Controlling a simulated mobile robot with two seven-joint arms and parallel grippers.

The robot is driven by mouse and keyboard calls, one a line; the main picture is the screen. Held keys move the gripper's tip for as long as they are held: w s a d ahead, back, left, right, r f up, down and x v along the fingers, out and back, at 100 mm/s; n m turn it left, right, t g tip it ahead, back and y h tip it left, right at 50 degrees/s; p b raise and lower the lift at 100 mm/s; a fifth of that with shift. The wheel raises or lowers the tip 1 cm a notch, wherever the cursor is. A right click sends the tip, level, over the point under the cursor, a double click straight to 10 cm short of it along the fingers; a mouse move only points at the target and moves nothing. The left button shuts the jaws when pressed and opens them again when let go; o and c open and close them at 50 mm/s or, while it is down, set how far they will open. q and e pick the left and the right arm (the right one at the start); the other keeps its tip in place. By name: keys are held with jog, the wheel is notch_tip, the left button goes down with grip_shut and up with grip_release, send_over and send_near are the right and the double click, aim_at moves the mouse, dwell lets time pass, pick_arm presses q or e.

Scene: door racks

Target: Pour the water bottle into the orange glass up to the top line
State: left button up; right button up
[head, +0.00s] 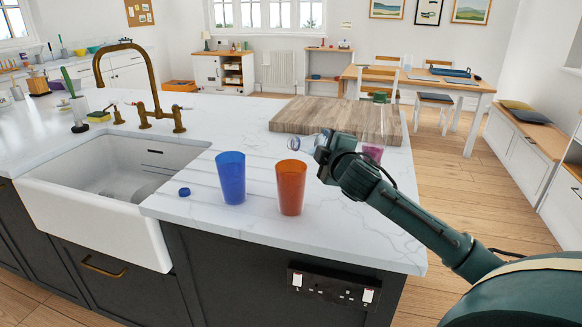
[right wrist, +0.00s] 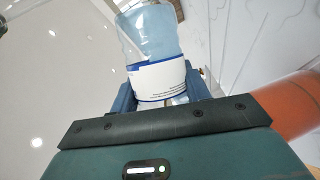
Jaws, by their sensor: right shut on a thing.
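The orange glass (head: 291,190) stands upright on the white counter near its front edge; its orange side also shows at the right of the right wrist view (right wrist: 288,104). I cannot see its line or any water in it. My right gripper (head: 323,151) is shut on the clear water bottle (right wrist: 152,35), which has a white and blue label. In the head view the bottle's open mouth (head: 294,144) points left, just above and behind the glass rim, and the bottle lies tipped nearly level. Most of it is hidden by my gripper. No stream shows. My left gripper is not in view.
A blue glass (head: 231,180) stands just left of the orange one, with a blue cap (head: 184,192) beside it. A wooden board (head: 300,114) lies behind. A bottle with pink contents (head: 373,152) stands behind my right arm. The sink (head: 120,190) is at left.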

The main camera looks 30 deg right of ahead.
jog(key=shift+d+n+t, duration=0.25)
jog(key=shift+n+t, duration=0.05)
jog(key=shift+n, duration=0.3)
dwell(1.6)
jog(key=shift+r+n+t+p, duration=0.3)
jog(key=shift+r+n+p, duration=0.05)
jog(key=shift+r+n, duration=0.45)
dwell(2.2)
